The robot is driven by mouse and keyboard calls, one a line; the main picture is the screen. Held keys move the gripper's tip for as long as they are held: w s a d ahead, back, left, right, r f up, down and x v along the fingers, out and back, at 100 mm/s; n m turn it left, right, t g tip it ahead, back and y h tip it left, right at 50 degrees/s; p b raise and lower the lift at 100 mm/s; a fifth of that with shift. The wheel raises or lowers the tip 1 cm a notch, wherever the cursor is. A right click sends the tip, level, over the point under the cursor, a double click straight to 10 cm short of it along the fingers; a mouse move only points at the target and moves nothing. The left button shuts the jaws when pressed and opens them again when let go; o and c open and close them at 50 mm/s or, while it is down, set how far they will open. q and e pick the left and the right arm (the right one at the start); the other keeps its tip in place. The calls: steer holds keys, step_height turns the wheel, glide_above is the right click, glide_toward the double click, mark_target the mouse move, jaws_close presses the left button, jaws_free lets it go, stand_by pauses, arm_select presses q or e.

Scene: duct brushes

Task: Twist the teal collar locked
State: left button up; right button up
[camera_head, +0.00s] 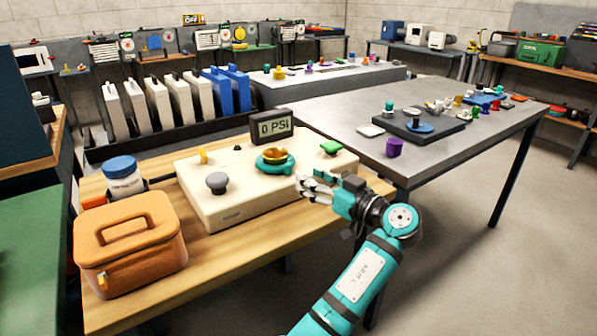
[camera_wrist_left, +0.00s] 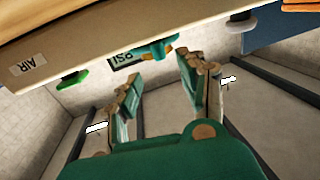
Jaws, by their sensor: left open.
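The teal collar (camera_head: 264,168) sits around a brass fitting (camera_head: 276,155) on top of a cream box (camera_head: 235,215). My left gripper (camera_head: 304,185) is to the right of the collar, above the box's front right part. It is open, with nothing between its fingers. In the left wrist view, the scene is upside down; the collar (camera_wrist_left: 158,50) shows beyond the left fingertips (camera_wrist_left: 160,75), apart from them. The dark display (camera_head: 271,127) behind the collar reads 0 PSI. My right gripper is not in view.
On the box stand a grey knob (camera_head: 216,182), a green knob (camera_head: 331,147) and a yellow lever (camera_head: 203,156). An orange case (camera_head: 130,245) and a blue-lidded jar (camera_head: 123,181) stand left on the wooden table. A grey table (camera_head: 450,112) with small parts is behind right.

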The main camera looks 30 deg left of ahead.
arm_select(q)
steer(key=v, duration=0.5)
steer(key=shift+s+d, duration=0.1)
steer(key=shift+d, duration=0.2)
